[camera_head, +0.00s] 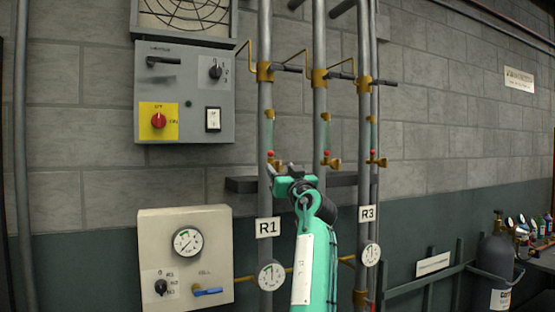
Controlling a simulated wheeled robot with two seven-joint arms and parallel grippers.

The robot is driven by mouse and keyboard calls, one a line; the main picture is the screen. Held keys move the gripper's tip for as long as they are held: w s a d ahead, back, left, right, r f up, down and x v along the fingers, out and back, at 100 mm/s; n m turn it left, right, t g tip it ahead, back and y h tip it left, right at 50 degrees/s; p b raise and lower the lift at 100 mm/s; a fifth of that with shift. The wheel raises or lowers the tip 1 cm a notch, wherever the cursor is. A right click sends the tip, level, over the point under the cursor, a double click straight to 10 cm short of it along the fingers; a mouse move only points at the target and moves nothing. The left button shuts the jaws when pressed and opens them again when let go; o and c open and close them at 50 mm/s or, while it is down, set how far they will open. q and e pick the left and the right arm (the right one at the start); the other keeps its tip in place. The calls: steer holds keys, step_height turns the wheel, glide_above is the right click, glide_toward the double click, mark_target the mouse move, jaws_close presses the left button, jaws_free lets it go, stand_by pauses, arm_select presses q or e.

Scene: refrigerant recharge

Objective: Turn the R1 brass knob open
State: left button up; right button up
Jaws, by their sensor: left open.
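The R1 pipe (265,130) is the leftmost of three grey vertical pipes and carries a white R1 label (268,227). The R1 brass knob (273,162) sits on it below a small red cap and is partly hidden by my gripper. My left gripper (283,170), on the green arm rising from the bottom, is open right at the knob's height. I cannot tell whether its fingers touch or surround the knob. My right gripper is not in view.
The middle pipe (320,120) and the R3 pipe (364,120) stand close to the right with similar brass knobs. A grey control box (185,90) and a beige gauge panel (185,275) are at left. A dark cylinder (494,265) stands far right.

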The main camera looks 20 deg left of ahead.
mark_target(280, 169)
arm_select(q)
steer(key=shift+p+x, duration=0.35)
steer(key=shift+x, duration=1.25)
steer(key=shift+d, duration=0.1)
steer(key=c, duration=0.9)
